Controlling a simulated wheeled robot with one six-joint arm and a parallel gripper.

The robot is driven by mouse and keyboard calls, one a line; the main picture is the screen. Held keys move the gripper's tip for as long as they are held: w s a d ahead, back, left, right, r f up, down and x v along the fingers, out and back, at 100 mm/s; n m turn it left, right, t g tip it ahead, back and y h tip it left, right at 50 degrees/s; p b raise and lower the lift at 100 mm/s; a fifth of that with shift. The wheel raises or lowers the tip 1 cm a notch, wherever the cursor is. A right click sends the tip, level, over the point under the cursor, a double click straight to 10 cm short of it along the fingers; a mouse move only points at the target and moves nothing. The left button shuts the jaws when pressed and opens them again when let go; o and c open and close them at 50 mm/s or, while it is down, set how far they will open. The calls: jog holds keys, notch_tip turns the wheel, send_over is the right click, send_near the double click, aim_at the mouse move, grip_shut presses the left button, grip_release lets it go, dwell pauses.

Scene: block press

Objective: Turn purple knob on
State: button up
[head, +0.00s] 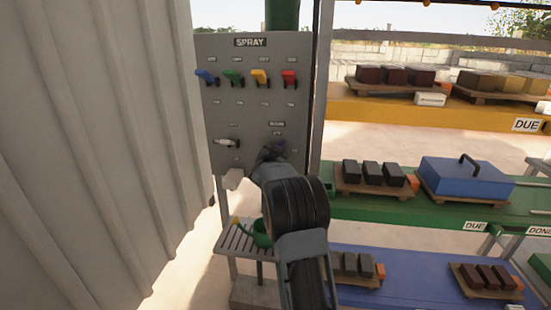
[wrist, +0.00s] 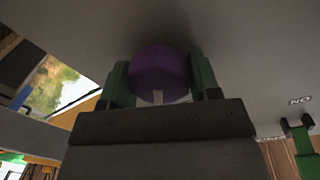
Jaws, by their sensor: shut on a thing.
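The purple knob (wrist: 160,75) sits on the grey panel (head: 225,108) marked SPRAY. In the wrist view the green fingers of my gripper (wrist: 162,85) stand on both sides of the knob and are shut on it. A pale mark shows at the knob's near edge. In the head view my gripper (head: 271,152) reaches the lower right of the panel and hides most of the knob; only a dark purple bit shows. Which setting the knob points to cannot be read.
Blue (head: 206,76), green (head: 233,77), yellow (head: 260,77) and red (head: 289,77) levers line the panel's upper part. A white-handled lever (head: 227,142) is at lower left. A corrugated wall (head: 110,120) stands left; shelves with bricks stand right. A green watering can (head: 262,233) is below.

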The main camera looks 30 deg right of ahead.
jog(key=m+b, duration=0.4)
jog(key=m, duration=0.2)
jog(key=shift+f, duration=0.15)
jog(key=shift+m+y+b, duration=0.4)
jog(key=shift+m+b, duration=1)
jog(key=shift+m, duration=0.8)
jog(key=o, duration=0.9)
jog(key=shift+s, duration=0.1)
jog(key=v, duration=1.3)
jog(key=shift+s+a, duration=0.1)
jog(key=shift+s, duration=0.25)
